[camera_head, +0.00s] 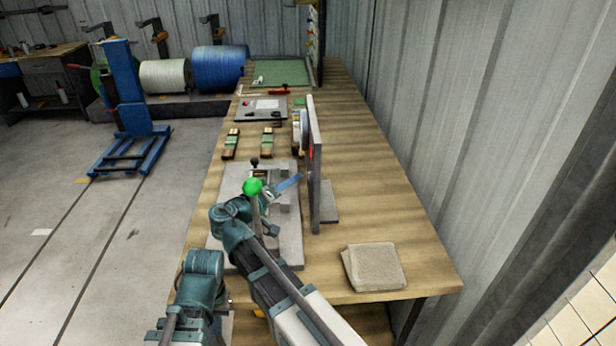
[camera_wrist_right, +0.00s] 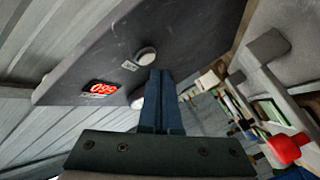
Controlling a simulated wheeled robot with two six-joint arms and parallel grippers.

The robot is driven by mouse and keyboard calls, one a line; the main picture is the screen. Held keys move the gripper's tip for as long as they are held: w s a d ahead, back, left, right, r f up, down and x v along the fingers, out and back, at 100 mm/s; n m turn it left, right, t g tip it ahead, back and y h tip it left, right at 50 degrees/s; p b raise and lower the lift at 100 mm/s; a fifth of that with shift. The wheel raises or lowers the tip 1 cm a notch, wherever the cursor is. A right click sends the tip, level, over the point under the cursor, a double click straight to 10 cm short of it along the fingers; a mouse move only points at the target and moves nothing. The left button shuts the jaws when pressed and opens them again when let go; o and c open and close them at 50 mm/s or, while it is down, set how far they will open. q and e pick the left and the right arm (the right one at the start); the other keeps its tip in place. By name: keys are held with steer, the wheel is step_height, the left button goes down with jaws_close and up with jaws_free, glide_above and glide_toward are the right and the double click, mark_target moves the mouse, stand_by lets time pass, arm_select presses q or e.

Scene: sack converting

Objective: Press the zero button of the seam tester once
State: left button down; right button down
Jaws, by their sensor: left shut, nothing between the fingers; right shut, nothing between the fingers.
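The seam tester's upright panel (camera_head: 314,170) stands edge-on on the bench.
A grey base plate (camera_head: 220,250) with a green-knobbed lever (camera_head: 252,186) stands left of the panel, close to my right arm. A folded cloth (camera_head: 374,267) lies at the near right. Two small blocks (camera_head: 267,142) and a grey plate lie further back. Bench room right of the panel is clear.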

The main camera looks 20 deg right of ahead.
steer(key=shift+d, duration=0.15)
steer(key=shift+s+d, duration=0.15)
steer(key=shift+d, duration=0.15)
steer(key=shift+s+d, duration=0.2)
steer(key=shift+d, duration=0.4)
stand_by(1.5)
steer(key=shift+a, duration=0.1)
steer(key=shift+w+a, duration=0.25)
steer(key=shift+a, duration=0.55)
